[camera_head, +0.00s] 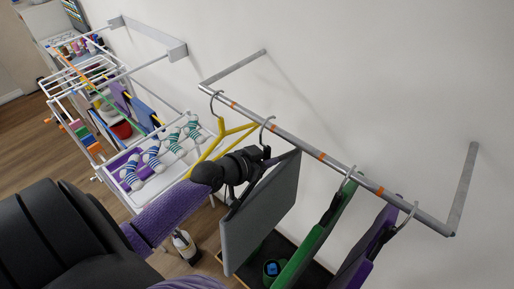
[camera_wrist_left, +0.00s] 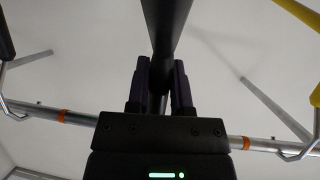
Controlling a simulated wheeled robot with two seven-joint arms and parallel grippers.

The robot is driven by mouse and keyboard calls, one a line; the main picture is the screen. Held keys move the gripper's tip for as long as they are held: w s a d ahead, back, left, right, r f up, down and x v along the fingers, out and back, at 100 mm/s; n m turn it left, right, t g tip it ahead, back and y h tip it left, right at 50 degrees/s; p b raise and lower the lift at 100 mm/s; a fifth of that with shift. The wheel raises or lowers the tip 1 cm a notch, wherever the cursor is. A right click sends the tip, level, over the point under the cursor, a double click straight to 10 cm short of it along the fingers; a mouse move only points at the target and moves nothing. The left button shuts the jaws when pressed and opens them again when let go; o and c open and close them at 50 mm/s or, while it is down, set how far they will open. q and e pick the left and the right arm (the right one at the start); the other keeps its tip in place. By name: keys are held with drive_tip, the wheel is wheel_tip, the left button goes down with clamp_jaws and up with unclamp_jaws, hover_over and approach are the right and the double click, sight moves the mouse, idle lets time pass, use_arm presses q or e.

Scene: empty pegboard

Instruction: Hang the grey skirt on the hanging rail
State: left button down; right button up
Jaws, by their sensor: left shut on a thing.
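The grey skirt (camera_head: 262,214) hangs as a flat panel below the hanging rail (camera_head: 300,145), between a yellow hanger (camera_head: 222,134) and a green garment (camera_head: 316,234). My left gripper (camera_head: 247,165) is shut on the dark hanger at the skirt's top edge. A metal hook above it meets the rail in the head view; whether it bears the weight I cannot tell. In the left wrist view the fingers (camera_wrist_left: 160,88) close on a dark bar, with the rail (camera_wrist_left: 85,120) behind. My right gripper is not in view.
A purple garment (camera_head: 372,247) hangs at the right. Orange bands mark the rail. A white drying rack (camera_head: 95,95) with cloths and striped socks (camera_head: 152,158) stands at the left. A dark tray (camera_head: 312,275) lies below. The wall is close behind the rail.

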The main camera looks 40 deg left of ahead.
use_arm(q)
drive_tip(key=shift+b+x, duration=0.75)
drive_tip(key=shift+x, duration=0.5)
drive_tip(key=shift+a+f+b, duration=0.2)
drive_tip(key=shift+f+b, duration=0.45)
drive_tip(key=shift+f, duration=0.2)
